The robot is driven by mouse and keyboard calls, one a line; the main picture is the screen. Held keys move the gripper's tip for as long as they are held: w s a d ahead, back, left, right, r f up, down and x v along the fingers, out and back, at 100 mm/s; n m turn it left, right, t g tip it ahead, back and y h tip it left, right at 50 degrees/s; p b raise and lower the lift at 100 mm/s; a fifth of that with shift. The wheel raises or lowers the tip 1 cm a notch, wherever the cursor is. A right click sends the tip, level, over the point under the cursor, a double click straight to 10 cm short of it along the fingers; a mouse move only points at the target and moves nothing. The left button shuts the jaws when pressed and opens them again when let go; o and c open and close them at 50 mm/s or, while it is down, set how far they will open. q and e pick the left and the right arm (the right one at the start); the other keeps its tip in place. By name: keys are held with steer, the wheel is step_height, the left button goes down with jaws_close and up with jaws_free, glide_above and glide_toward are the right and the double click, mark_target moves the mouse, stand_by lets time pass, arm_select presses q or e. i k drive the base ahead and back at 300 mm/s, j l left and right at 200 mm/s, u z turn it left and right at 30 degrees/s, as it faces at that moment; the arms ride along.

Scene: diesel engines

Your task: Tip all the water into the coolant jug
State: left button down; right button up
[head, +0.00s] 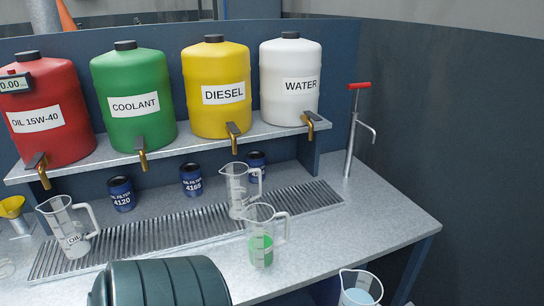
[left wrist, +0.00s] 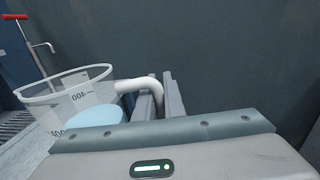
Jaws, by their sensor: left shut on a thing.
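A clear jug with pale blue water (head: 360,293) is at the bottom right of the head view, cut off by the frame edge. The left wrist view shows this water jug (left wrist: 52,103) close up. My left gripper (left wrist: 160,102) is shut on its white handle. The water surface lies well below the rim. A clear jug with green liquid (head: 262,249), likely the coolant jug, stands upright on the bench, left of and behind the water jug. My right gripper is in neither view.
An empty-looking jug (head: 238,192) stands behind the green one, and an OIL jug (head: 67,232) stands left. A metal grate (head: 150,236) crosses the bench. Red, green, yellow and white tanks (head: 291,80) line the shelf. A red-handled pump (head: 352,135) stands at right.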

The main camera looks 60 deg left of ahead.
mark_target(260, 218)
steer(key=k+l, duration=0.1)
steer(key=k, duration=0.4)
steer(key=k+l, duration=0.1)
steer(key=k, duration=0.35)
